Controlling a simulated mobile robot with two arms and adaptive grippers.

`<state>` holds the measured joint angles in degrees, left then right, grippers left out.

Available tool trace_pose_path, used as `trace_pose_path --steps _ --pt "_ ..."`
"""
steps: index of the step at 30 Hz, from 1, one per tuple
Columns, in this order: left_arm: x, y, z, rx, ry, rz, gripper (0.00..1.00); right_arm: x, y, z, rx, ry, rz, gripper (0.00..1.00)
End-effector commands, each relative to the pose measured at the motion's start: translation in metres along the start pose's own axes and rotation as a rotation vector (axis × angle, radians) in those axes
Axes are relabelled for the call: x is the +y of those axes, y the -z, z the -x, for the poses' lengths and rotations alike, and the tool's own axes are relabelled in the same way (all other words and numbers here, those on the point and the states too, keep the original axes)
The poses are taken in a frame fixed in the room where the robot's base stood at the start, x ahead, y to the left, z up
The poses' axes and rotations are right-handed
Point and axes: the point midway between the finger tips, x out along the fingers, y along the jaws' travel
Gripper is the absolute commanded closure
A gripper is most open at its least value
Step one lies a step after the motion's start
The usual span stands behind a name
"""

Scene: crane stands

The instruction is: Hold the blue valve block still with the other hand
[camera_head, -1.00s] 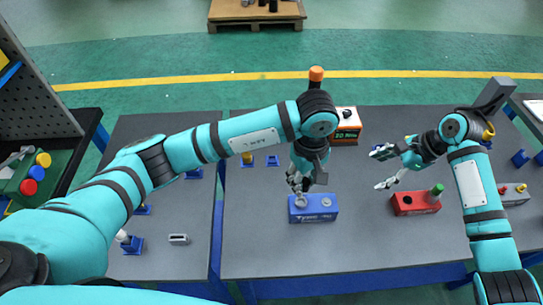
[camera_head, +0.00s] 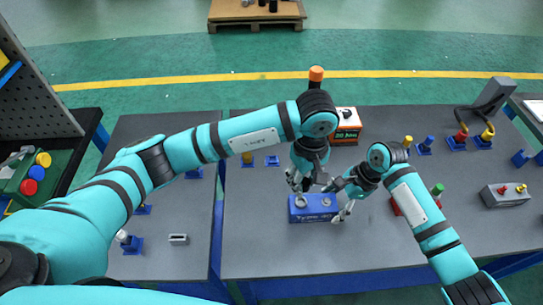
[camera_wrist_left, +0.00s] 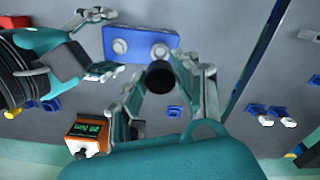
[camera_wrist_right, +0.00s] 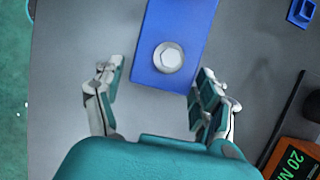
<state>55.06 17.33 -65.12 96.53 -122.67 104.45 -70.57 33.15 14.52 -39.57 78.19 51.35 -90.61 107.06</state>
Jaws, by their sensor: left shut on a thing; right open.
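The blue valve block (camera_head: 318,214) lies on the middle table, with two round pale fittings on top; it also shows in the left wrist view (camera_wrist_left: 141,52). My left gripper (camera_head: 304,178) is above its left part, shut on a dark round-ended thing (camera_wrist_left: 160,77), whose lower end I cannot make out. My right gripper (camera_head: 343,197) is at the block's right end. In the right wrist view its fingers (camera_wrist_right: 158,88) are open on both sides of the block's end (camera_wrist_right: 183,30). The left finger is apart from it; the right finger is very close, contact unclear.
A red block (camera_head: 396,207) with a green knob (camera_head: 437,189) is partly hidden behind my right arm. An orange box with a green display (camera_head: 346,131) stands behind. A grey block (camera_head: 505,195) lies at right. The table front is clear.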

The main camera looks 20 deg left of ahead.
Motion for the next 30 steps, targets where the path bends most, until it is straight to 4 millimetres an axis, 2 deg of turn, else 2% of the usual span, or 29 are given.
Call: trace_pose_path --steps 6,17,30 --pt "0.0 0.0 0.0 0.0 0.0 0.0 1.0 0.0 0.0 -0.018 -0.001 0.0 -0.001 0.27" --pt "0.0 0.0 0.0 0.0 0.0 0.0 1.0 0.0 0.0 -0.021 0.0 0.001 0.0 0.27" --pt "0.0 0.0 0.0 0.0 0.0 0.0 1.0 0.0 0.0 -0.021 0.0 0.001 0.0 0.83"
